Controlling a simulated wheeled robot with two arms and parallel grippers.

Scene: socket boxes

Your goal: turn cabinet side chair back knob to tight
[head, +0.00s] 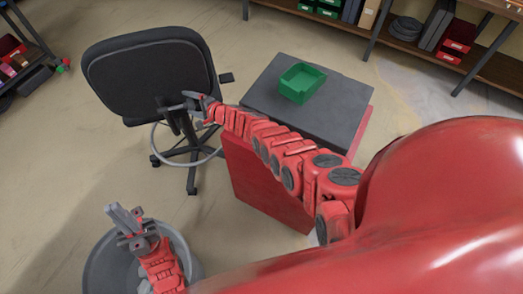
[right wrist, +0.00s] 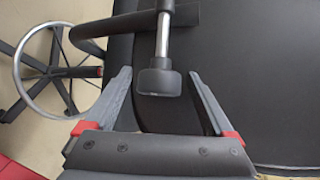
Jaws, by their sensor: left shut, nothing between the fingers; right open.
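The black chair (head: 150,72) stands left of the red cabinet (head: 262,185), its back upright. In the right wrist view the dark chair back (right wrist: 262,85) fills the right side. The dark, block-shaped knob (right wrist: 159,82) sits at the end of a metal rod, between the fingertips of my right gripper (right wrist: 160,77). A gap shows on each side of it, so the fingers are open around it. In the head view my right gripper (head: 190,99) is at the chair back's lower right; the knob is too small to tell there. My left gripper (head: 124,219) is shut and empty at lower left.
A green bin (head: 301,84) sits on the cabinet's grey top (head: 335,122). A round grey container (head: 100,268) is under my left gripper. Shelves (head: 400,45) line the back right and a rack (head: 38,45) stands far left. Floor between chair and container is clear.

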